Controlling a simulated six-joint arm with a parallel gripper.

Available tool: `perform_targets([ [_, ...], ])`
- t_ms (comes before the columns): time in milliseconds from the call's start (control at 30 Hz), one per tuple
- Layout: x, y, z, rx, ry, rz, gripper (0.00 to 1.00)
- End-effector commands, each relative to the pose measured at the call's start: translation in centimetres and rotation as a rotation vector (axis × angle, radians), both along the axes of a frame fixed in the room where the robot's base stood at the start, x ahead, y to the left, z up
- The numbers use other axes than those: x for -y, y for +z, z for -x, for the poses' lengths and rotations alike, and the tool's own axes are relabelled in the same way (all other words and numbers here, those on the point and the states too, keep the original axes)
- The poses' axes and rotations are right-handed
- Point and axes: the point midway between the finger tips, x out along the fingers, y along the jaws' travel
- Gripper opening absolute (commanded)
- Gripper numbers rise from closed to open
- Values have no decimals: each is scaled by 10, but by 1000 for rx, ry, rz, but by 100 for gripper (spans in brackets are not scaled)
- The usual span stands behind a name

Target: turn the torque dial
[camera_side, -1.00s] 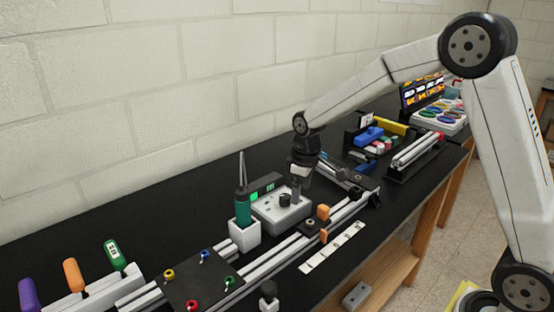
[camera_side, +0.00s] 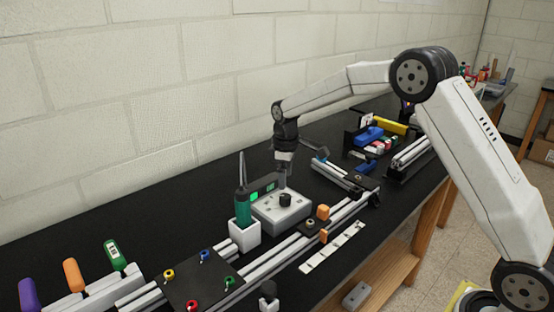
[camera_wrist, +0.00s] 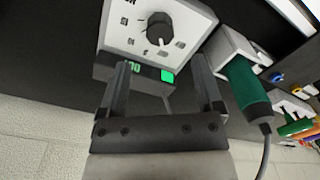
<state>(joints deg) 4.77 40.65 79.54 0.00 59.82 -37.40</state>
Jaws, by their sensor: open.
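The torque dial is a black round knob (camera_side: 285,200) on top of a light grey box (camera_side: 268,213). In the wrist view the knob (camera_wrist: 158,30) shows near the top, with printed marks around it on the box's white face. A dark display unit with green lit digits (camera_wrist: 140,69) is at the box's near edge in that view. My gripper (camera_side: 286,182) is behind the box, on the wall side, pointing down. In the wrist view its two fingers (camera_wrist: 159,68) are apart with nothing held; the knob lies beyond their tips.
A green-handled tool (camera_side: 243,206) with a cable stands in a white holder (camera_side: 245,236) left of the box. Aluminium rails with orange blocks (camera_side: 323,212) run in front. A black plate (camera_side: 200,279) with coloured rings is at front left.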

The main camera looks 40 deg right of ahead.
Motion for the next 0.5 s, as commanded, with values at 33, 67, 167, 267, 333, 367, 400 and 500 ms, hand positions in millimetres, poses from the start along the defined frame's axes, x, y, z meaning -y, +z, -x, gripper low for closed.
perform_targets([
  [33, 0, -5, 0, -2, 0, 0, 84],
  [67, 0, -7, 0, -2, 0, 0, 84],
  [167, 0, -18, 1, -4, 0, 0, 84],
  [267, 0, -30, 1, -4, 0, 0, 84],
  [333, 0, -39, 1, -3, -1, -1, 84],
  [367, 0, -42, 1, -2, -1, 0, 84],
  [400, 0, -47, 1, -4, -1, 0, 84],
  [500, 0, -58, 0, -1, -1, 0, 84],
])
